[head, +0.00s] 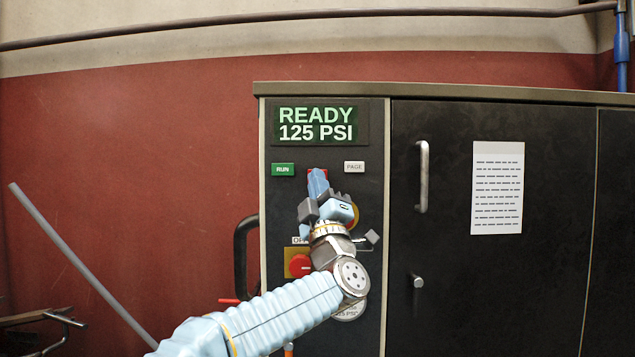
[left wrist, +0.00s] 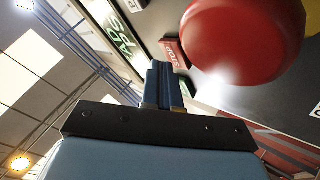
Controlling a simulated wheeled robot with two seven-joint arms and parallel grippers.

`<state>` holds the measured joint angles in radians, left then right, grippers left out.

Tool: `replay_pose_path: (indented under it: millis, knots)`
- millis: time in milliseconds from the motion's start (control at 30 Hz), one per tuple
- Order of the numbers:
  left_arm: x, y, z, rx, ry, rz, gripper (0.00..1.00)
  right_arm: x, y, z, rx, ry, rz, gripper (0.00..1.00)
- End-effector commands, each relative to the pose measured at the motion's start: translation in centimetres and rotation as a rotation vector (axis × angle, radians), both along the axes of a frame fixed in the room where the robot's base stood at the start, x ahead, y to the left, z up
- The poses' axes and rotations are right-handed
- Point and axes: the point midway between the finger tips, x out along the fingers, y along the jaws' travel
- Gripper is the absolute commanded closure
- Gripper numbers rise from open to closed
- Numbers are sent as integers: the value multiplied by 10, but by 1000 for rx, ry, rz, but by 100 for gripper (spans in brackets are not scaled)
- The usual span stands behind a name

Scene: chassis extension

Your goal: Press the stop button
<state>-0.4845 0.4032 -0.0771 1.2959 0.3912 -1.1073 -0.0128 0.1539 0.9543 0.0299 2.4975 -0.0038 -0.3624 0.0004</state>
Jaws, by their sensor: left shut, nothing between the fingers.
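The stop button is a small red rectangular button with white lettering (left wrist: 174,52) in the left wrist view. In the head view only slivers of red show around my fingertips, between the green RUN button (head: 283,169) and the white PAGE button (head: 354,167). My left gripper (head: 317,173) is shut and empty, its blue fingers pointing up the panel over the stop button's place. In the left wrist view the fingertips (left wrist: 158,66) are right beside the button; I cannot tell whether they touch it. My right gripper is not in view.
A large round red button (left wrist: 243,38) is close to the fingers in the left wrist view. A red knob on a yellow plate (head: 300,265) is lower on the panel. The display (head: 317,124) reads READY 125 PSI. A cabinet door with a handle (head: 422,177) is to the right.

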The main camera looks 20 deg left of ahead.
Motion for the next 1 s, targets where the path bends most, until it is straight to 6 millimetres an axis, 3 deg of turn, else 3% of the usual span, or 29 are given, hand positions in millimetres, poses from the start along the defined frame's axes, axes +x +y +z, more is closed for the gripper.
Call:
replay_pose_path:
  millis: [467,1000]
  knots:
    - [-8,-3,-1,0,-1,-1,100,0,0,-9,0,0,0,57]
    - [-53,-15,-2,0,-1,-1,100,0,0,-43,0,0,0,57]
